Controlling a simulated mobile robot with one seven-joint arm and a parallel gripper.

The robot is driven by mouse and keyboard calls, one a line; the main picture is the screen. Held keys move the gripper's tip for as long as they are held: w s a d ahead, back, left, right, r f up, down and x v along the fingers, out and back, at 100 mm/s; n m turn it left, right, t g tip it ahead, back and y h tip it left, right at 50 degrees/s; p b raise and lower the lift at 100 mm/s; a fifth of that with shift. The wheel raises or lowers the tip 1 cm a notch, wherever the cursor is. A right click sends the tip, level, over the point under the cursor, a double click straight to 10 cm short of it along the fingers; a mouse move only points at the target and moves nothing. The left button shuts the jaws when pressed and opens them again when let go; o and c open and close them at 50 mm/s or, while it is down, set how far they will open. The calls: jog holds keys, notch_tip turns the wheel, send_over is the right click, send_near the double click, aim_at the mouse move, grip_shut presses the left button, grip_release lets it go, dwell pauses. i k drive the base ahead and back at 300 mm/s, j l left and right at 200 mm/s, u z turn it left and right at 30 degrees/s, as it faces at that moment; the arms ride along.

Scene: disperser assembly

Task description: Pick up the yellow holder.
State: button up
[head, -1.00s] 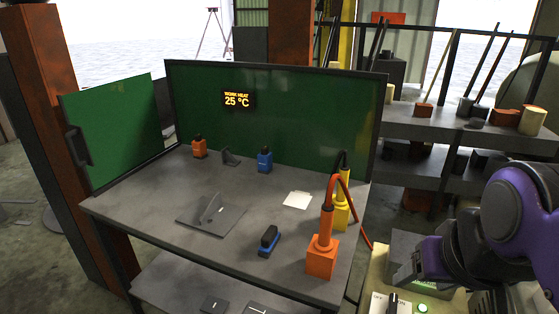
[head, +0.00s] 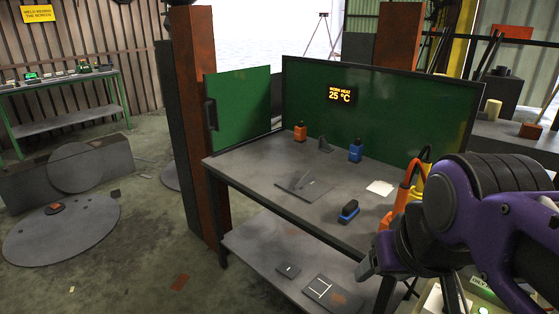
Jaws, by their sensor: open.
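The yellow holder (head: 417,185) stands upright at the right end of the workbench, beside an orange holder (head: 403,198). Its upper part and dark top show, while my purple and black arm hides its lower part. The arm hangs in front of the bench's right end, on the camera's side of both holders. Nothing is seen gripping the yellow holder.
The workbench (head: 245,172) carries a small orange bottle-like item (head: 300,132), two blue items (head: 355,152) (head: 348,211), a grey angled plate (head: 303,186) and a white sheet (head: 380,188). Green screens (head: 400,110) close its back and left. Open floor (head: 150,225) lies left.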

aim_at(418, 191)
jog(key=z, duration=0.75)
